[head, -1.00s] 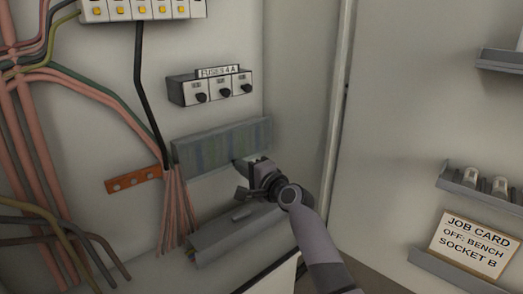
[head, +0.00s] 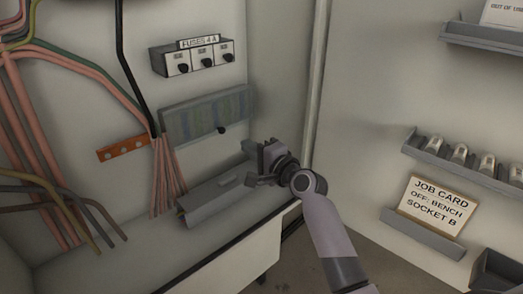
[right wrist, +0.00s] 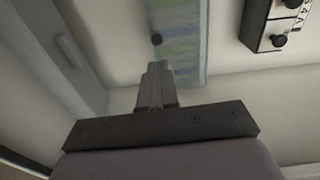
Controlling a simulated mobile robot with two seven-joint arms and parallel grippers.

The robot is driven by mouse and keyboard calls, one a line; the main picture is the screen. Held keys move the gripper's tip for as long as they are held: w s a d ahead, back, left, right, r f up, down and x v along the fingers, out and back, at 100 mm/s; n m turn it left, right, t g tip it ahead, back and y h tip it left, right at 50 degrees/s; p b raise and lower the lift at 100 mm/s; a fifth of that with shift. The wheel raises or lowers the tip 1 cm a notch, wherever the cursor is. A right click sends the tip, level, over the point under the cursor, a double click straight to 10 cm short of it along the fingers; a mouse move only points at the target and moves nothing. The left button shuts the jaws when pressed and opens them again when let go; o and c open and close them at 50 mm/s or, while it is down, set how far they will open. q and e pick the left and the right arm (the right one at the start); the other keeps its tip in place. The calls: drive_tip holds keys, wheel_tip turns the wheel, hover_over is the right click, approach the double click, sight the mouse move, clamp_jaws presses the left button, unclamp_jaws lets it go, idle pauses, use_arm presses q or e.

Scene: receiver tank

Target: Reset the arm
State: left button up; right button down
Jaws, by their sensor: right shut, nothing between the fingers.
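My right gripper (head: 257,163) is shut and empty. It hangs in front of the cabinet's back wall, just right of and below a grey-green striped panel (head: 190,118) with a small dark knob (head: 221,130). In the right wrist view the shut fingers (right wrist: 156,80) point toward the same striped panel (right wrist: 172,30), apart from it as far as I can tell. Below the panel is a grey trunking box (head: 215,190). My left gripper does not show.
A fuse block (head: 198,57) labelled "FUSES 4 A" is above the panel. Pink cables (head: 168,170) and an orange bar (head: 122,148) are at left. At right, a job card (head: 437,205) reads "OFF: BENCH SOCKET B", under a shelf (head: 460,165) of several small fittings.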

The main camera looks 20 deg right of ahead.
drive_tip(key=s+f+n+g+h, duration=0.1)
drive_tip(key=s+f+n+g, duration=0.1)
drive_tip(key=s+f+n, duration=0.7)
drive_tip(key=s+a+f+n+g+h+p, duration=0.15)
drive_tip(key=s+f, duration=0.45)
drive_tip(key=s, duration=0.7)
drive_tip(key=s+f+n+g, duration=0.3)
drive_tip(key=s+f+n, duration=0.45)
drive_tip(key=s, duration=0.45)
wheel_tip(320, 180, up, 14)
drive_tip(key=d+m+p, duration=0.1)
drive_tip(key=p, duration=1.5)
drive_tip(key=shift+w+d+f+h, duration=0.15)
drive_tip(key=shift+d+h, duration=0.2)
drive_tip(key=shift+f, duration=0.1)
